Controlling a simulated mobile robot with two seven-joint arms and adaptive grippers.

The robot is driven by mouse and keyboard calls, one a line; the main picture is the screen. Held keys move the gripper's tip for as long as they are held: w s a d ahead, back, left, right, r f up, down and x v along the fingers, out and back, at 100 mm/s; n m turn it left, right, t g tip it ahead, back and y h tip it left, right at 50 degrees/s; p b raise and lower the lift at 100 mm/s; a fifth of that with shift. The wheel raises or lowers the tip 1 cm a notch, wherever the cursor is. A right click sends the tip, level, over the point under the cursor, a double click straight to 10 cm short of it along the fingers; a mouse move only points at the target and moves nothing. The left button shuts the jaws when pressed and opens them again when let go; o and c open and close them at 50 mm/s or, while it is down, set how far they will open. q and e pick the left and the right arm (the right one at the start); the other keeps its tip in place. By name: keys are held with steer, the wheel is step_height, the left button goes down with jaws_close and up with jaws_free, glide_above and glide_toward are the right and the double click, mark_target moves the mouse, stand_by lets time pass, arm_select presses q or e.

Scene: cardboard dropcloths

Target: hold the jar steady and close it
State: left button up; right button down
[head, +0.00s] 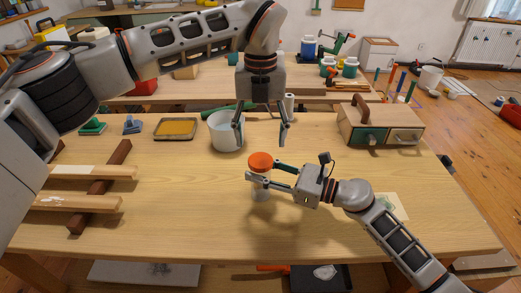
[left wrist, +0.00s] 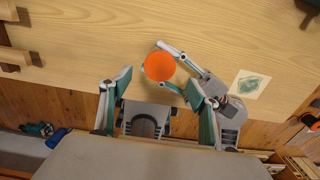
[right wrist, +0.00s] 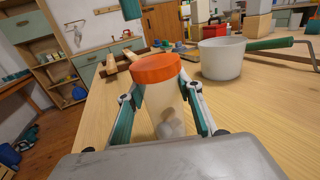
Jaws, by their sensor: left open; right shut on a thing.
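The jar (head: 262,191) is clear with an orange lid (head: 260,161) on its top, and stands upright on the wooden table. My right gripper (head: 262,172) is shut on the jar's side from the right, just below the lid. In the right wrist view the jar (right wrist: 168,115) shows pale lumps at its bottom, and the lid (right wrist: 156,68) looks seated on the rim; whether it is tight I cannot tell. My left gripper (head: 260,143) points down, open and empty, above and behind the jar. In the left wrist view the lid (left wrist: 159,67) lies beyond the open fingers (left wrist: 160,80).
A white pot (head: 226,132) with a green handle stands behind the jar. A wooden drawer box (head: 372,122) is at the back right, and wooden strips (head: 85,172) lie at the left. A yellow tray (head: 176,129) is at the back left. The table front is clear.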

arm_select(q)
step_height(320, 180, up, 6)
steer(key=shift+f, duration=0.1)
arm_select(e)
steer(key=c, duration=1.3)
jaws_free()
steer(key=v, duration=1.2)
